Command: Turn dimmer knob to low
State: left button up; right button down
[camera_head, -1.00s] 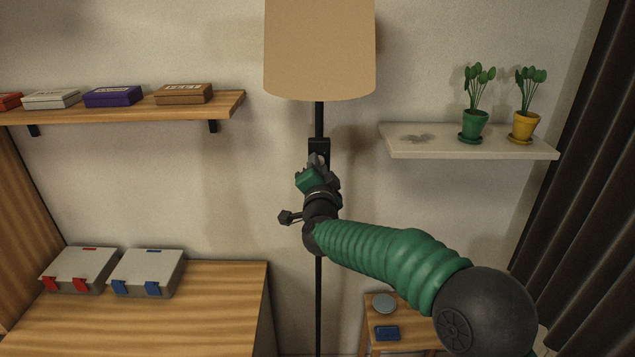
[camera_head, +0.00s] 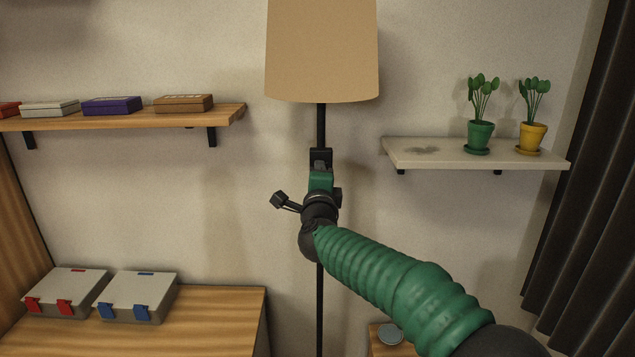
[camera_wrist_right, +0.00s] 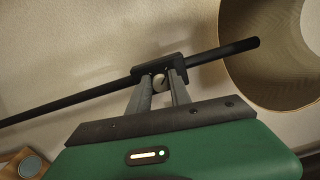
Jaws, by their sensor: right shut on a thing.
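A floor lamp with a tan shade (camera_head: 322,50) and a thin black pole (camera_head: 320,300) stands against the wall. A black dimmer box (camera_head: 321,154) is fixed on the pole below the shade. My right gripper (camera_head: 321,168) is at the front of this box and hides its lower part. In the right wrist view, a small pale round knob (camera_wrist_right: 158,82) with a dark mark sits on the box, between the two grey fingers of my gripper (camera_wrist_right: 161,88), which are shut on it. My left gripper is not in view.
A white shelf (camera_head: 480,158) with two potted plants (camera_head: 480,137) is to the right. A wooden shelf (camera_head: 120,120) with several boxes is to the left. Below it, two grey cases (camera_head: 138,290) stand on a wooden cabinet (camera_head: 215,310). The wall around the pole is clear.

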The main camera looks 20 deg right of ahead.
jog(key=shift+f, duration=0.4)
jog(key=c, duration=1.6)
grip_release()
jog(key=o, duration=0.4)
jog(key=shift+s+d+r, duration=0.1)
jog(key=shift+r, duration=0.05)
jog(key=b+v, duration=0.4)
jog(key=v, duration=1.2)
jog(key=shift+s, duration=0.35)
